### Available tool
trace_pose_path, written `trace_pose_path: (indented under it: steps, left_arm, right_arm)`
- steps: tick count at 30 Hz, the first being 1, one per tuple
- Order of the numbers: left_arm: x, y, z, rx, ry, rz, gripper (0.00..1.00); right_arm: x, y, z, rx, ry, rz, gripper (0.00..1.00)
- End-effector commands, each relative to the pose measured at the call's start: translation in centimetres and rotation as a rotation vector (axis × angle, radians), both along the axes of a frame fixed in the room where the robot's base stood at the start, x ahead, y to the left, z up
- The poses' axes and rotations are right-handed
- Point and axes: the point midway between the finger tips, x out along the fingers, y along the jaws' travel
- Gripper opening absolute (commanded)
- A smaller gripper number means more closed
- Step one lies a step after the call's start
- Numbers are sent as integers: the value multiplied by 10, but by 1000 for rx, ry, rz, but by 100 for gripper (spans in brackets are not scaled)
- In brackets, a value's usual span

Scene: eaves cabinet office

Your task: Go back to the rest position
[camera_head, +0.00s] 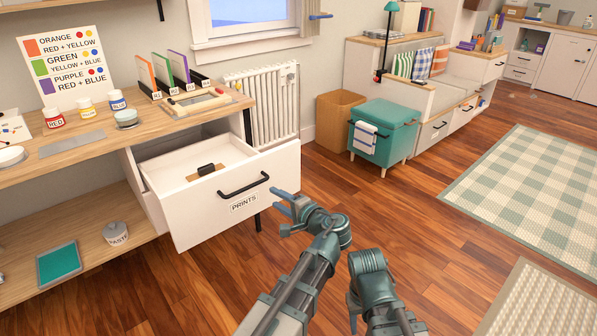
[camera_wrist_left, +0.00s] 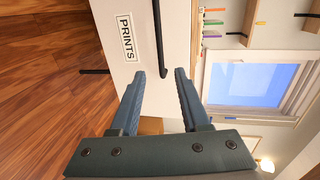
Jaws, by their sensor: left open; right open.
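My left gripper (camera_head: 281,211) is open and empty in front of the white drawer (camera_head: 200,227) labelled PRINTS, to the right of its black handle (camera_head: 244,186). In the left wrist view the open jaws (camera_wrist_left: 160,73) point toward the drawer front (camera_wrist_left: 125,60), with the end of the handle (camera_wrist_left: 158,45) between the fingertips in the picture; I cannot tell the exact gap. The drawer stands pulled out, with a small dark object (camera_head: 206,169) inside. My right gripper (camera_head: 352,312) hangs low near the bottom middle, over the floor; its fingers are mostly hidden and I see nothing held.
The wooden desk (camera_head: 70,162) with paint jars, cards and a palette lies at left. A teal storage box (camera_head: 384,135) and a cardboard-coloured bin (camera_head: 338,118) stand beyond the drawer. Open wooden floor (camera_head: 420,215) lies right, with a checked rug (camera_head: 540,185).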

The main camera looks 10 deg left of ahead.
Motion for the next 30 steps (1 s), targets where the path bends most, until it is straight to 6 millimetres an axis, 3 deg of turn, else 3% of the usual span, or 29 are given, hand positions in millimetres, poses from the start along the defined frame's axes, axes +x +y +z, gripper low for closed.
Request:
trace_pose_path:
  steps: [5, 10, 12, 16, 21, 30]
  left_arm:
    - [-11, 12, -18, -86, 25, 41, 46]
    - [-51, 34, -80, -402, 115, 182, 46]
    - [-72, 35, -107, -557, 160, 247, 46]
    - [-101, 25, -140, -791, 229, 338, 46]
    - [-125, 6, -161, -1002, 290, 409, 46]
    - [-154, -25, -174, -1278, 372, 487, 46]
  right_arm:
    - [0, 0, 0, 0, 0, 0, 50]
    - [0, 0, 0, 0, 0, 0, 50]
    - [0, 0, 0, 0, 0, 0, 50]
    - [0, 0, 0, 0, 0, 0, 50]
    - [0, 0, 0, 0, 0, 0, 50]
    - [0, 0, 0, 0, 0, 0, 50]
